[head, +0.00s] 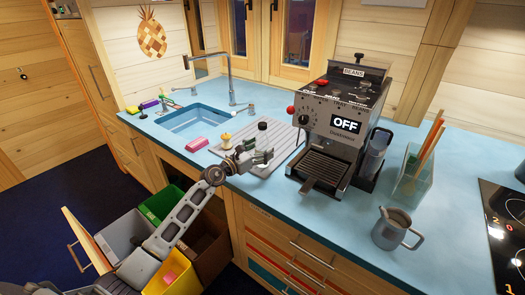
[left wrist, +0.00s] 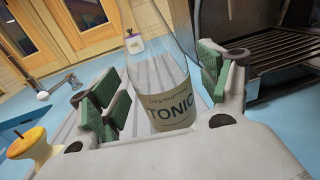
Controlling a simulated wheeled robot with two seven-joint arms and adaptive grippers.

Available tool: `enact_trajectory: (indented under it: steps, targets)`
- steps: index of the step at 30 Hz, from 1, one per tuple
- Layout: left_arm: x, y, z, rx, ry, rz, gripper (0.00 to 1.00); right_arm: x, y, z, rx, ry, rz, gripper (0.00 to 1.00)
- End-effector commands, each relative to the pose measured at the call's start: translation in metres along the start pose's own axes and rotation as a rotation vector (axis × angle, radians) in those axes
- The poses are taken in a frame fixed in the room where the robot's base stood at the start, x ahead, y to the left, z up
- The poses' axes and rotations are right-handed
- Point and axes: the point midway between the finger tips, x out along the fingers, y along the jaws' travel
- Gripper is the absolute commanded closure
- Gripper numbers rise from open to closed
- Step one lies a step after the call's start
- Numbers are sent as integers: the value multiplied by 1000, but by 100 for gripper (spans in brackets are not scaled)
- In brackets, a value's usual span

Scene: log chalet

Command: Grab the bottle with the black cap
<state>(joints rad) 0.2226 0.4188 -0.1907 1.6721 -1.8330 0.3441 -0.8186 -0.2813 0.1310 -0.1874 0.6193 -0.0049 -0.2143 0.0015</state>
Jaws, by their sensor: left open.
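The clear glass bottle with the black cap (head: 262,126) stands upright on the grey ribbed drainboard beside the sink. Its tan label reading "TONIC" shows in the left wrist view (left wrist: 170,113), where its top is cut off by the frame edge. My left gripper (head: 250,158) is at the near side of the bottle, low over the drainboard. In the left wrist view its green-padded fingers (left wrist: 165,100) are open, with the bottle standing between them and a gap visible on the left side. Whether either pad touches the glass cannot be told. My right gripper is not in view.
A yellow apple core (head: 225,141) stands left of the bottle; a pink sponge (head: 197,144) lies near the sink (head: 190,122). The coffee machine (head: 335,125) stands close on the right. Open bins (head: 165,205) sit below the counter.

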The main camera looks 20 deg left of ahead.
Motion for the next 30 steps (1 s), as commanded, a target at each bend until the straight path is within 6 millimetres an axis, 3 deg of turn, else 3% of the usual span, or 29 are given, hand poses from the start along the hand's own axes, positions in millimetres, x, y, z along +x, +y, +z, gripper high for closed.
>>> enact_trajectory:
  steps: [6,20,30]
  targets:
    - [10,0,0,0,1,-1,23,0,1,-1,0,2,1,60]
    - [10,0,0,1,1,-1,23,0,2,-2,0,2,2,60]
    - [10,0,0,1,1,-1,64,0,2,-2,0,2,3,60]
